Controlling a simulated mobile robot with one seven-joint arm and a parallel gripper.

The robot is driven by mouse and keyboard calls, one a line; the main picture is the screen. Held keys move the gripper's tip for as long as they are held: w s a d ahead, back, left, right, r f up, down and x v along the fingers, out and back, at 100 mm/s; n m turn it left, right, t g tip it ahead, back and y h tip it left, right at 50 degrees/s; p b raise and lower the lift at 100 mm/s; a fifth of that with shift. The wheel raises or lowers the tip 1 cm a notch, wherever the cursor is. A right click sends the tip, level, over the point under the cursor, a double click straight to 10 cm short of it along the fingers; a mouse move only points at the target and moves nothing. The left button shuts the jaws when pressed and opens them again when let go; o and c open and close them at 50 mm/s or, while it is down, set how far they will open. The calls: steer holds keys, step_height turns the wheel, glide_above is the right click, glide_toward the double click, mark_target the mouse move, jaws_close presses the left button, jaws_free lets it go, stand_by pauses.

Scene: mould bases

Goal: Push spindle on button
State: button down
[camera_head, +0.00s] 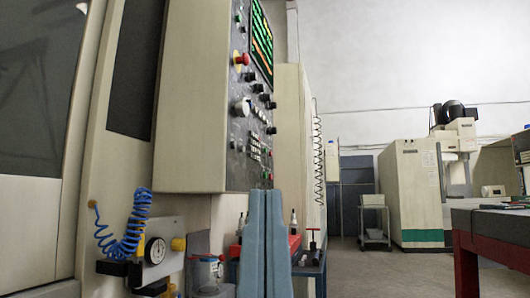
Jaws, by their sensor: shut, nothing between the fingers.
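The machine's control panel (247,85) is a dark, upright face on the right side of a cream housing, seen at a steep angle. It carries several knobs, small keys and coloured buttons. Tiny red and green buttons (268,175) sit at its lower edge. I cannot tell which button is spindle on; labels are too small to read. My gripper (264,192) shows as two blue-grey fingers pointing up, shut and empty. Its tips appear just below the panel's lower edge in the picture. I cannot tell the depth gap or any touch.
A red emergency stop (241,59) and a lit screen (262,40) are higher on the panel. A gauge (155,250) and blue coiled hose (122,235) stand at lower left. A red-legged bench (490,235) is at right. Open floor (400,275) lies between.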

step_height(320, 180, up, 50)
steer(key=p, duration=5)
steer(key=shift+r, duration=0.2)
steer(key=shift+w, duration=0.1)
